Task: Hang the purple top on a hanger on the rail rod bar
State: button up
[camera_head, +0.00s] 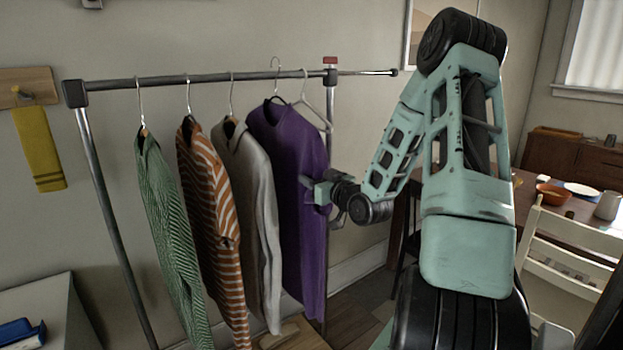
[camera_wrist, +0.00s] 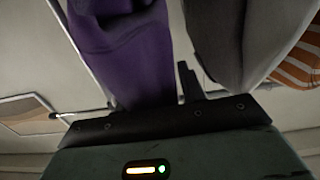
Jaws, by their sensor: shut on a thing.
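The purple top (camera_head: 290,150) hangs upright at the right end of a row of clothes. The fingertips are partly hidden by the fabric. In the wrist view the purple top (camera_wrist: 125,55) fills the upper left in front of my gripper. A bare light hanger (camera_head: 318,112) hangs just right of the purple top.
A grey shirt (camera_head: 245,170), an orange striped shirt (camera_head: 208,180) and a green top (camera_head: 165,200) hang to the left. The rail's right post stands behind the purple top. A dining table (camera_head: 560,200) and white chair (camera_head: 565,240) are at the right.

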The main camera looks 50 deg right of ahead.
jog(key=shift+b+v, duration=0.35)
jog(key=shift+v, duration=2.4)
jog(key=shift+s, duration=0.1)
